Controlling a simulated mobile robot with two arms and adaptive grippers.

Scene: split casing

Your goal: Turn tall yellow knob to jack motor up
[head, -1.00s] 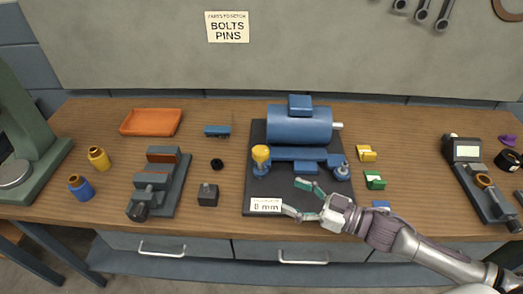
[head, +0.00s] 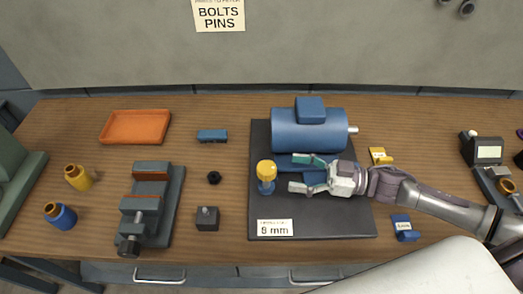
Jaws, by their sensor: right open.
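The tall yellow knob (head: 266,170) stands upright on a blue post at the left front of the dark base plate (head: 340,222). The blue motor (head: 310,130) sits on its blue mount behind it. My right gripper (head: 293,174) comes in from the right, over the front of the motor mount. Its fingers are open and point left at the knob, with a small gap between them and it. The gripper and arm hide the right part of the mount. My left gripper is not in view.
An "8 mm" label (head: 275,228) lies at the plate's front. A vise (head: 150,205), small dark block (head: 207,219) and orange tray (head: 136,127) stand to the left. A blue block (head: 405,228) and yellow block (head: 380,155) are on the right, near my arm.

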